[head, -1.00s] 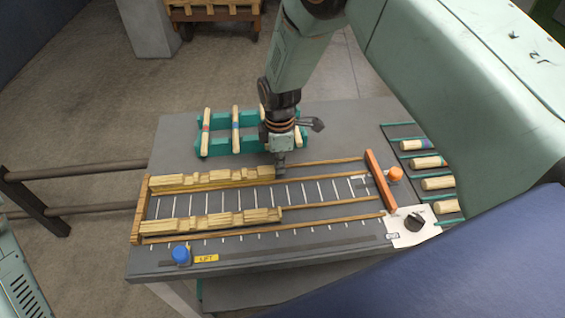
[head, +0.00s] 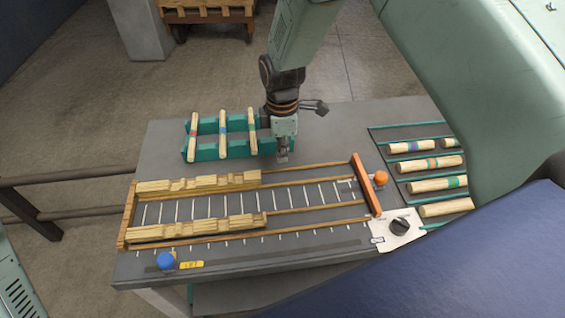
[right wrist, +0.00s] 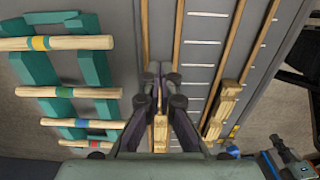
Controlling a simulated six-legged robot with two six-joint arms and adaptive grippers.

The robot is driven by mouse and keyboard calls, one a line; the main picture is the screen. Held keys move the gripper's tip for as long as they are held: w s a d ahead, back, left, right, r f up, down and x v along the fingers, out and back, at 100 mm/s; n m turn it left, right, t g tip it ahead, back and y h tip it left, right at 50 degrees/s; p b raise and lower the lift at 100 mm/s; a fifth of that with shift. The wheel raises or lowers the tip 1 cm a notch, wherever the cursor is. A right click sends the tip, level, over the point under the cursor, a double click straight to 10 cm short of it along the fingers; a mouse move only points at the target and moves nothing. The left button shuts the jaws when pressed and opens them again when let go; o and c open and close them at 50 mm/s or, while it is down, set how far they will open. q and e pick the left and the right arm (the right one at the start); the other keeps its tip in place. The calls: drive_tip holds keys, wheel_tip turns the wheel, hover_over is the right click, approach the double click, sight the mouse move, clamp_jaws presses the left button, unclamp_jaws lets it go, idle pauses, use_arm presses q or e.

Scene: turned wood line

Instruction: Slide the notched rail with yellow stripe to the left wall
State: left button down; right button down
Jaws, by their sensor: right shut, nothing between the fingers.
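Two pale wooden notched rails lie lengthwise in the framed track: a back rail (head: 195,184) and a front rail (head: 200,227). Both have their left ends at or very near the left wall (head: 128,215); a small gap cannot be ruled out. I see no yellow stripe on either, so I cannot tell which is the striped one. My right gripper (head: 283,158) is shut and empty, above the back edge of the track, right of the back rail's right end. In the right wrist view its fingers (right wrist: 160,83) partly cover a rail (right wrist: 160,132). My left gripper is not in view.
A teal rack (head: 205,153) with striped dowels stands behind. A blue button (head: 166,261) is at front left. The track's right half is clear.

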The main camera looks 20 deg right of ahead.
drive_tip(key=shift+r, duration=2.15)
